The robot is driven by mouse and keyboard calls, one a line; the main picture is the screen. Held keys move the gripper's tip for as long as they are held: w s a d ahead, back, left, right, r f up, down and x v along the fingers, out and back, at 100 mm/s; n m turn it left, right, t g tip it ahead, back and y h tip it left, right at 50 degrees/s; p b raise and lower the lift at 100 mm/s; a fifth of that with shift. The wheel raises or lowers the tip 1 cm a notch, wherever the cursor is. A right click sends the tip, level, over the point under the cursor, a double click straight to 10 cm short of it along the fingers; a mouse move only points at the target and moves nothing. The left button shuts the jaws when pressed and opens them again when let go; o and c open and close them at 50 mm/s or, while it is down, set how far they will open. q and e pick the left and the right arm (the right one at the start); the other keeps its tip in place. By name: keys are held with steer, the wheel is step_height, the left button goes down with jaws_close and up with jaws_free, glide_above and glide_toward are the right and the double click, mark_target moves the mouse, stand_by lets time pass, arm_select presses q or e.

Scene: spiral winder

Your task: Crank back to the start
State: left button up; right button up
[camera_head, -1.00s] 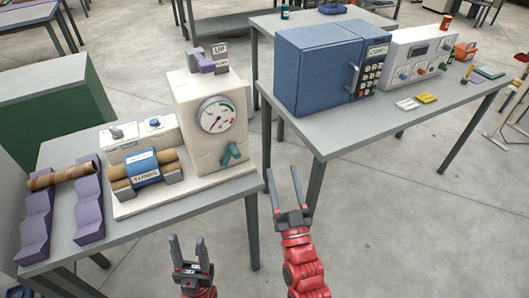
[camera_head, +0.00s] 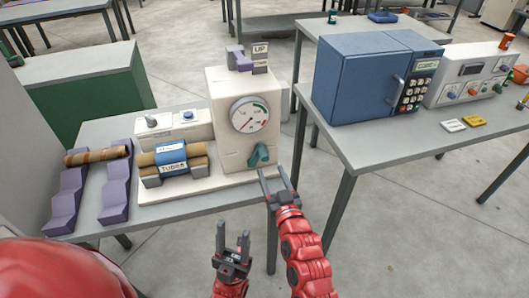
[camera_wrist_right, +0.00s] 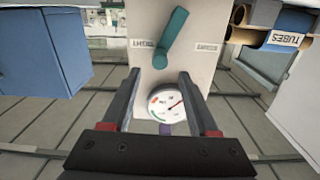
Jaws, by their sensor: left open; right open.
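The winder is a cream box (camera_head: 228,92) with a round dial (camera_head: 249,114) on its front. A teal crank handle (camera_head: 259,155) sits low on that front. My right gripper (camera_head: 278,182) is open and empty just in front of and below the crank. In the right wrist view the crank (camera_wrist_right: 171,37) appears beyond the open fingers (camera_wrist_right: 158,75), apart from them, with small labels on either side of it.
Purple stepped racks (camera_head: 68,199) hold a brown tube (camera_head: 97,155) at the left. A switch box (camera_head: 170,124) stands behind the banded tube. A second table to the right carries a blue cabinet (camera_head: 362,78) and a control panel (camera_head: 463,75).

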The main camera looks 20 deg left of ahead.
mark_target(266, 159)
steer(key=p+x, duration=0.1)
steer(key=x, duration=0.7)
steer(key=shift+w+a, duration=0.15)
jaws_close()
steer(key=shift+f, duration=0.1)
stand_by(1.1)
